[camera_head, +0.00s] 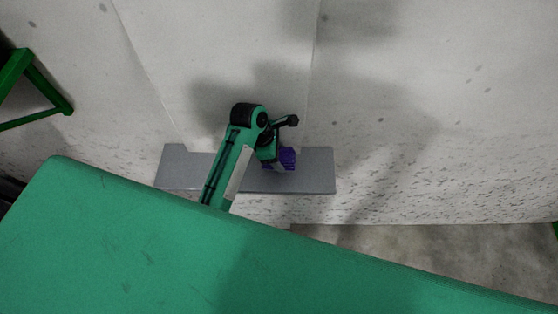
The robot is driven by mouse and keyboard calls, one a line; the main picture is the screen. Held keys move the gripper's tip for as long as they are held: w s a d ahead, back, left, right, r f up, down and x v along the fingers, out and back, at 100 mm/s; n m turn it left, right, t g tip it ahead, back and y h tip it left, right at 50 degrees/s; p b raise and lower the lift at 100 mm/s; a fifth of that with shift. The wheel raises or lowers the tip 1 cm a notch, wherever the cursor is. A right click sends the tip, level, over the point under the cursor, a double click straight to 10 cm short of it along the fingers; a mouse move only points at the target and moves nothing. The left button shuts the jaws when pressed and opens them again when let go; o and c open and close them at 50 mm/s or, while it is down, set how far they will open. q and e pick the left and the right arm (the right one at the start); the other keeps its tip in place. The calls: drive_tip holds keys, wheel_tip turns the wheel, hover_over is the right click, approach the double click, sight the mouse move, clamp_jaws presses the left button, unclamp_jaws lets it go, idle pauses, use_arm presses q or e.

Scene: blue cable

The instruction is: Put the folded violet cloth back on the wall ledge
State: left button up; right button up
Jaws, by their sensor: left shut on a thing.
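The violet cloth (288,157) is a small dark violet patch at my left gripper (277,161), in the middle of the head view. The gripper is shut on the cloth and partly hides it. Both appear over the middle of the grey wall ledge (312,172). I cannot tell whether the cloth touches the ledge or is held just above it. My left arm covers part of the ledge's left half. My right gripper is not in view.
The ledge's right part and left end look bare. A pale, speckled wall (430,130) stands behind it. A large green surface (130,240) fills the foreground. A green frame (30,85) stands at the upper left. Grey floor (450,247) shows at the lower right.

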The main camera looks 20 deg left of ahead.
use_arm(q)
drive_tip(key=shift+f, duration=0.4)
drive_tip(key=shift+d+f+p, duration=0.1)
drive_tip(key=shift+f+p, duration=0.35)
drive_tip(key=shift+f, duration=1.6)
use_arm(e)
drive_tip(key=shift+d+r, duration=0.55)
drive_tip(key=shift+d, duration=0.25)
use_arm(q)
drive_tip(key=o, duration=0.9)
drive_tip(key=shift+a+r+b, duration=0.25)
drive_tip(key=shift+r+b, duration=0.05)
drive_tip(key=shift+r, duration=0.25)
drive_tip(key=b+v, duration=0.3)
drive_tip(key=v, duration=0.7)
drive_tip(key=shift+a+r, duration=0.1)
drive_tip(key=shift+r, duration=0.35)
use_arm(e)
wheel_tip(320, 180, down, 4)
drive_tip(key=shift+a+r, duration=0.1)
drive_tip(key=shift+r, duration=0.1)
use_arm(q)
drive_tip(key=shift+s, duration=0.1)
